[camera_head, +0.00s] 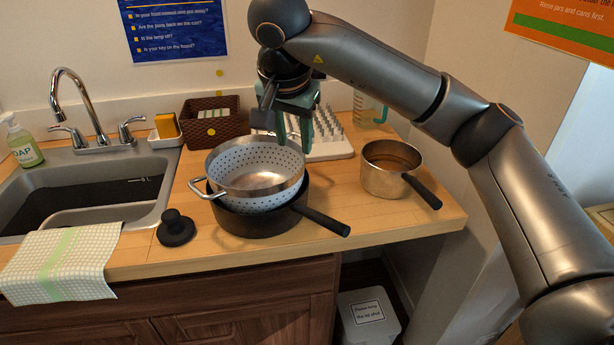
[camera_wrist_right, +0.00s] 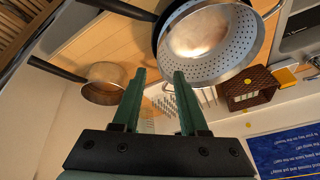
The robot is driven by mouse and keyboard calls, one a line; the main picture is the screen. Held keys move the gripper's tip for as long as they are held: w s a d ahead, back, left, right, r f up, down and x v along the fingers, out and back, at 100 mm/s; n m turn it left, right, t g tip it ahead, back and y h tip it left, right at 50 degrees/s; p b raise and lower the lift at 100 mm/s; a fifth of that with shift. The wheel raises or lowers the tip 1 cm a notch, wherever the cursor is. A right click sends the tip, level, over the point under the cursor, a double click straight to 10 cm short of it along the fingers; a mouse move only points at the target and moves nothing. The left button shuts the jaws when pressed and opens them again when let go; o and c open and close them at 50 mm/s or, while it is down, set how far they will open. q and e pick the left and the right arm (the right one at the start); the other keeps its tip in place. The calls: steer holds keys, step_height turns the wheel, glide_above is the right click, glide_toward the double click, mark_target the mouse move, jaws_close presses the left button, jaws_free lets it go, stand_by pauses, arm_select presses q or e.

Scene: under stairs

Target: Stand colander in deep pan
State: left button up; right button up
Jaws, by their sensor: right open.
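The colander (camera_head: 257,169) is a silver bowl with holes and loop handles. In the head view it sits inside the black deep pan (camera_head: 250,220), whose dark handle points to the lower right. Its rim rises above the pan and looks slightly tilted. In the right wrist view the colander (camera_wrist_right: 210,45) lies beyond the fingers, with the dark pan edge (camera_wrist_right: 158,30) around it. My right gripper (camera_head: 294,140) is above the back rim of the colander, with green fingers. It also shows in the right wrist view (camera_wrist_right: 160,78), open with nothing between its fingers. My left gripper is not in view.
A small steel saucepan (camera_head: 386,178) stands to the right. A black knobbed lid (camera_head: 175,229) lies left of the pan. Behind are a brown basket (camera_head: 213,128), a white drying rack (camera_head: 330,150) and a measuring jug (camera_head: 366,106). The sink (camera_head: 90,185) is at the left.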

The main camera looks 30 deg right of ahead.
steer(key=s+a+f+g+y, duration=0.45)
steer(key=a+f+y, duration=0.35)
steer(key=a+f, duration=0.5)
steer(key=s+a+r+m+g+y, duration=0.1)
steer(key=s+a+r+m+y, duration=0.1)
steer(key=s+a+m+y, duration=0.35)
steer(key=s+a+r+m+g+y, duration=0.1)
steer(key=s+a+r+m+y, duration=0.2)
steer(key=a+m+y, duration=0.45)
steer(key=w+d+f+m+t+h, duration=0.35)
steer(key=d+f+m+t, duration=0.2)
steer(key=m+t, duration=0.7)
steer(key=w+d+f+m+t+h, duration=0.35)
steer(key=f+m+t, duration=0.35)
steer(key=m, duration=1.1)
steer(key=s+d+f+m+g+h, duration=0.3)
steer(key=s+d+f+m, duration=0.3)
steer(key=f, duration=0.7)
steer(key=s+d+f+m+g+h, duration=0.4)
steer(key=s+d+f+m+h, duration=0.2)
steer(key=s+f+m, duration=0.4)
step_height(320, 180, down, 3)
steer(key=shift+s+r+g, duration=0.1)
steer(key=shift+s+g, duration=0.2)
steer(key=shift+s, duration=0.3)
steer(key=shift+m, duration=0.25)
